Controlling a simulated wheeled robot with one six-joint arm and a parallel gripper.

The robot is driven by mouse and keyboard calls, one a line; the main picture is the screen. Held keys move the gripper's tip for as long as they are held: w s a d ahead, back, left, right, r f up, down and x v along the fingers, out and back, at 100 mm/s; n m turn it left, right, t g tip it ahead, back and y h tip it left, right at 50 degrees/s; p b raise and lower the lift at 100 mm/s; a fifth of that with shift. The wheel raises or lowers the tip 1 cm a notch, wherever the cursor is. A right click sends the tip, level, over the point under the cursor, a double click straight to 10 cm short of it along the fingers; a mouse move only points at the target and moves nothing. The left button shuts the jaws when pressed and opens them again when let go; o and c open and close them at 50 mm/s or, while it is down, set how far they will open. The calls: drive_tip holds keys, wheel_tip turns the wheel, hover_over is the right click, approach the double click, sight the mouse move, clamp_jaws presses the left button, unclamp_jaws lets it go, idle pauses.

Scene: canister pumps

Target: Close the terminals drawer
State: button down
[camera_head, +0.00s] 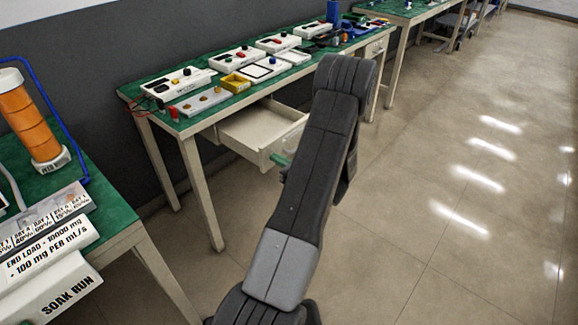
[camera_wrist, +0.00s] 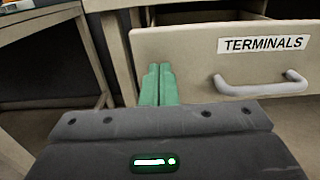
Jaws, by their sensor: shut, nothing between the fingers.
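The terminals drawer (camera_head: 240,125) stands pulled out under the green-topped bench in the head view, and it looks empty inside where it shows. In the wrist view its front (camera_wrist: 190,50) bears the label TERMINALS (camera_wrist: 263,44) and a grey bar handle (camera_wrist: 262,84). My gripper (camera_wrist: 158,72) has its green fingers shut together with nothing between them. They are in front of the left end of the drawer front in the picture, left of the handle. I cannot tell whether they touch it. In the head view my gripper (camera_head: 279,159) is partly hidden by my arm, which also covers the drawer's right side.
The bench (camera_head: 130,91) carries several white devices, a yellow tray (camera_head: 235,83) and cables. Its pale leg (camera_head: 201,190) stands left of the drawer. A nearer bench (camera_head: 115,215) with an orange column (camera_head: 30,125) is at the left. The floor to the right is clear.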

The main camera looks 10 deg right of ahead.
drive_tip(key=shift+w+a, duration=0.3)
drive_tip(key=shift+w, duration=0.05)
drive_tip(key=b+x, duration=0.5)
drive_tip(key=x, duration=1.7)
drive_tip(key=shift+w+a, duration=0.15)
drive_tip(key=shift+w+r, duration=0.1)
drive_tip(key=shift+r, duration=0.15)
drive_tip(key=shift+r, duration=0.1)
drive_tip(key=shift+b, duration=0.3)
drive_tip(key=shift+f, duration=0.2)
drive_tip(key=v, duration=1.4)
drive_tip(key=shift+f, duration=0.15)
